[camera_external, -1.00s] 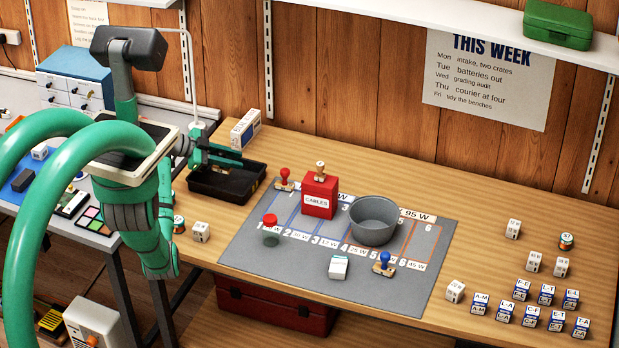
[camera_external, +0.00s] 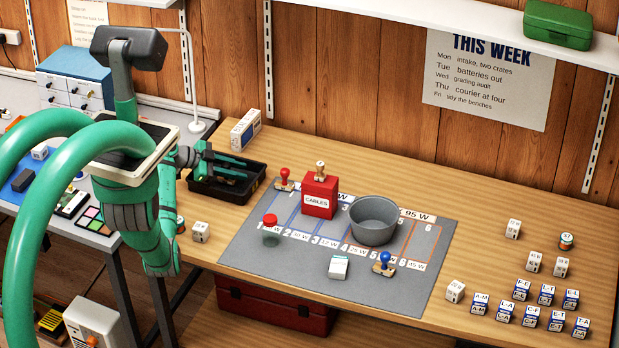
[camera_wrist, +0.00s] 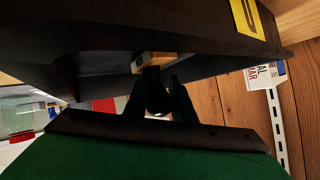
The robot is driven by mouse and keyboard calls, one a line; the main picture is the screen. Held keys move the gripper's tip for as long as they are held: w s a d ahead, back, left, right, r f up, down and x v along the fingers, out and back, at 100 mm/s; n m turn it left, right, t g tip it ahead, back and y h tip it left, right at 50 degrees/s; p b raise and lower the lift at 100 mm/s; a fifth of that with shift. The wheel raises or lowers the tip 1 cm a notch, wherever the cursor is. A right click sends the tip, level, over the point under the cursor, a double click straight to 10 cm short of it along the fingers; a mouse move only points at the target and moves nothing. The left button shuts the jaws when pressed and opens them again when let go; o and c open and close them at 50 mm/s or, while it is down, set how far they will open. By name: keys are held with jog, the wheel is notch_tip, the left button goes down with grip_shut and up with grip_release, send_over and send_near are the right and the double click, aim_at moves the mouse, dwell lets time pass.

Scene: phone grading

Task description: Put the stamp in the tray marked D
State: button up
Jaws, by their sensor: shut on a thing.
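My gripper (camera_external: 238,168) reaches low over the black tray (camera_external: 257,183) at the back left of the wooden bench. In the wrist view my gripper (camera_wrist: 155,88) is shut on a dark-handled stamp (camera_wrist: 150,62) with a pale wooden base. The stamp's base is next to the dark tray wall (camera_wrist: 90,70); I cannot tell whether it touches the tray. A yellow label (camera_wrist: 249,15) shows on the tray, its letter cut off and unclear. In the external view the held stamp is too small and dark to make out.
A white box (camera_external: 245,130) stands behind the tray. To the right, a grey mat (camera_external: 300,262) holds a red stamp (camera_external: 285,178), a red CABLES box (camera_external: 320,197) with a wooden-handled stamp (camera_external: 320,170) on top, a grey pot (camera_external: 374,222) and a blue stamp (camera_external: 384,261).

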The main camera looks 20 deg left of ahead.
jog(key=o, duration=1.1)
jog(key=shift+c, duration=0.2)
jog(key=shift+r, duration=0.15)
jog(key=v, duration=1.2)
